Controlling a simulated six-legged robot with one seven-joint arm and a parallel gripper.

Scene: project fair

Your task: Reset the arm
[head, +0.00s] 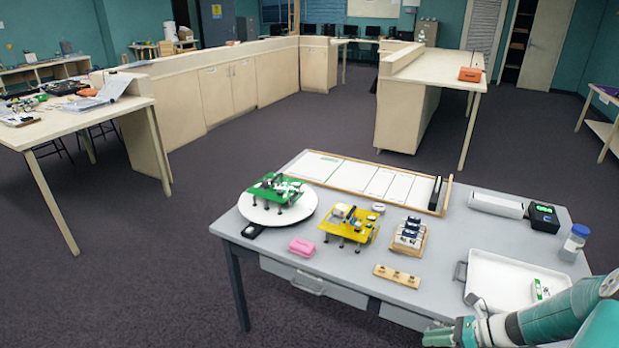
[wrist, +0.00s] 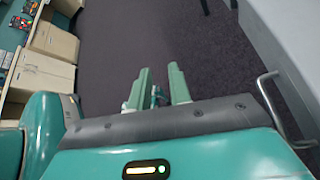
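My gripper (head: 436,338) shows at the bottom edge of the head view, at the front edge of the grey table (head: 462,243). My teal arm reaches in from the lower right corner, beside the white tray. In the wrist view the two pale green fingers of my gripper (wrist: 159,74) point away over dark carpet. A gap shows between the fingertips and no object is held there. The table's side and a drawer handle (wrist: 272,100) are to the right of the fingers.
The white tray (head: 490,292) lies near my arm, with a blue-capped bottle (head: 574,243) behind it. A green board (head: 275,188) on a white disc, a yellow board (head: 349,226), a pink block (head: 302,247) and a wooden strip (head: 397,276) stand leftward. Carpet (head: 130,290) left of the table is clear.

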